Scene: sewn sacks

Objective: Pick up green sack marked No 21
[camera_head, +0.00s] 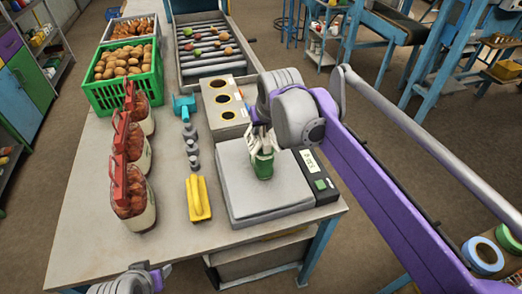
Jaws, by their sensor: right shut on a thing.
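A small green sack (263,167) is at the grey weighing scale (232,176) near the table's right edge. My right gripper (262,150) comes down on it from above and is shut on its upper part. The pale fingers hide the sack's top. No marking can be read on it. I cannot tell whether its bottom touches the scale plate. Only a grey and purple piece of my left arm shows at the bottom edge; its gripper is out of view.
Red-topped bags (133,188) stand in a row at the left. A green crate (123,76) of potatoes and a roller tray (209,50) are behind. A yellow-handled tool (198,198), grey weights (191,146) and a box with round holes (223,106) lie left of and behind the scale.

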